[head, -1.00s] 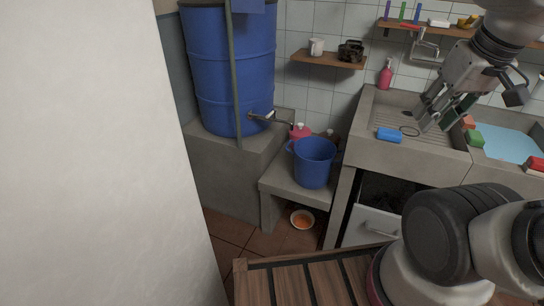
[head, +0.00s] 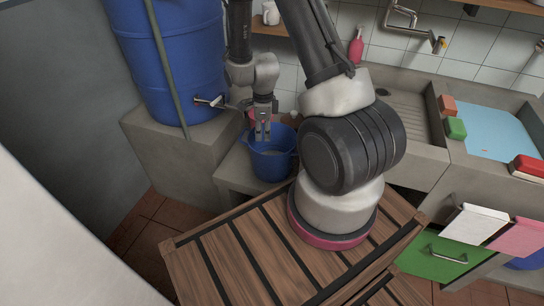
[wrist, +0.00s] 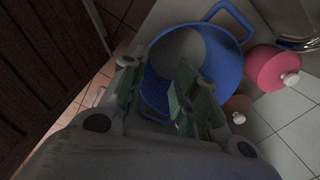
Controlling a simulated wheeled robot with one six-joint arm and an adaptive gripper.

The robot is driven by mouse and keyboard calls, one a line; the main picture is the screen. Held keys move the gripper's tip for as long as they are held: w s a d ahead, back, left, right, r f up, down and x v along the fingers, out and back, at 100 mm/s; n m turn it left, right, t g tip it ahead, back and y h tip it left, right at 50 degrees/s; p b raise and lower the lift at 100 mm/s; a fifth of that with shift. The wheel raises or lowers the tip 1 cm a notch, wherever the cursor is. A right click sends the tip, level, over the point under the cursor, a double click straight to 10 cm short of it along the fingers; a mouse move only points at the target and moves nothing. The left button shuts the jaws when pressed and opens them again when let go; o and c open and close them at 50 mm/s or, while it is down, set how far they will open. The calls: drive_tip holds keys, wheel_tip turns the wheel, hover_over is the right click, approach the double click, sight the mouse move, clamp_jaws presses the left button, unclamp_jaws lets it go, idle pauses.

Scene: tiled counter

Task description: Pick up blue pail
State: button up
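The blue pail (head: 272,168) stands upright on the low concrete ledge beside the sink, under the barrel's tap. My gripper (head: 263,134) points down at the pail's rim in the head view. In the wrist view, the pail (wrist: 222,62) shows its round opening and a blue handle at the top. There my gripper (wrist: 160,92) has its two green-padded fingers apart, with nothing clamped between them. One finger lies near the pail's outer left side and the other overlaps its opening. I cannot tell whether either finger touches the pail.
A blue barrel (head: 175,60) with a tap (head: 212,102) stands on a concrete block close to the left of my gripper. A pink bottle (wrist: 270,68) and a brown item (wrist: 238,104) sit close beside the pail. A wooden slatted surface (head: 240,255) lies in front.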

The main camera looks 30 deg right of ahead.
sight(266, 160)
drive_tip(key=f+m, duration=0.1)
drive_tip(key=f, duration=0.1)
drive_tip(key=s+f+m, duration=0.1)
drive_tip(key=f, duration=0.2)
drive_tip(key=f+m, duration=0.1)
drive_tip(key=f, duration=0.2)
drive_tip(key=shift+s+d, duration=0.1)
drive_tip(key=shift+s, duration=0.3)
drive_tip(key=f, duration=0.7)
drive_tip(key=shift+w, duration=0.2)
clamp_jaws()
